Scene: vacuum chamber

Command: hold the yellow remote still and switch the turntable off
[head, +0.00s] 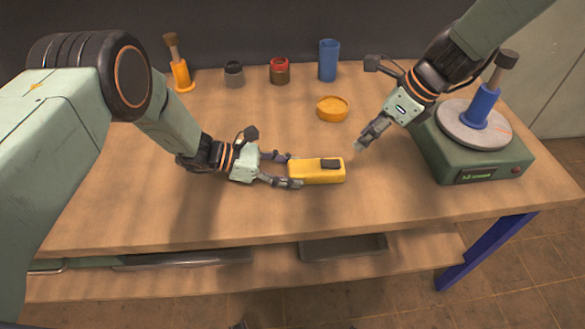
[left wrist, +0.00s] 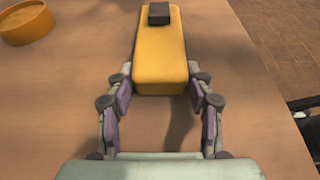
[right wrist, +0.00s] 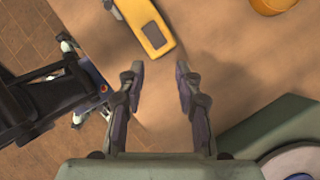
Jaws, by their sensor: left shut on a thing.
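The yellow remote (head: 309,172) lies on the wooden table with a dark switch block (head: 331,164) near its right end. My left gripper (head: 292,170) is shut on the remote's left end, one finger on each side, as the left wrist view (left wrist: 161,88) also shows. My right gripper (head: 364,143) is up and to the right of the remote, apart from it. Its fingers are spread and empty in the right wrist view (right wrist: 160,72). The turntable (head: 472,155) is a green box at the right with a round grey plate and a lit green display.
A blue bottle (head: 484,102) with a dark-topped stem stands on the turntable plate. An orange dish (head: 332,108) lies behind the remote. A blue cup (head: 328,60), red-topped jar (head: 279,71), grey jar (head: 234,74) and orange bottle (head: 181,74) stand along the back. The table front is clear.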

